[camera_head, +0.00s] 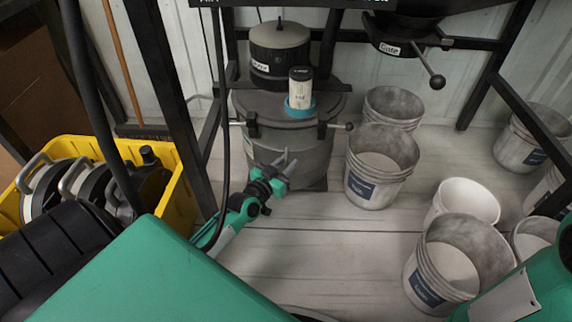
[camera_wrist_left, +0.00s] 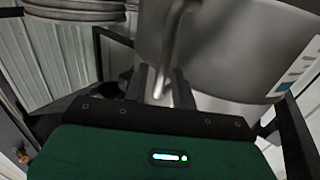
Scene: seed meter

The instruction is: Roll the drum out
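The grey metal drum (camera_head: 310,150) stands upright under the black frame, with a dark lid (camera_head: 264,103) and clamps at its rim. In the left wrist view the drum's curved wall (camera_wrist_left: 235,50) fills the upper right. My left gripper (camera_head: 287,166) is at the drum's lower front. In the left wrist view its two dark fingers (camera_wrist_left: 162,88) are apart, with a bent metal handle (camera_wrist_left: 172,45) showing between them. I cannot tell whether they touch it. My right arm shows at the lower right, but its gripper is out of view.
A dark canister (camera_head: 280,55) and a small white-labelled jar (camera_head: 300,88) are on or above the lid. Several grey buckets (camera_head: 381,165) stand to the right. A yellow crate (camera_head: 165,215) is at the left. Black frame posts (camera_head: 170,75) flank the drum; floor in front is clear.

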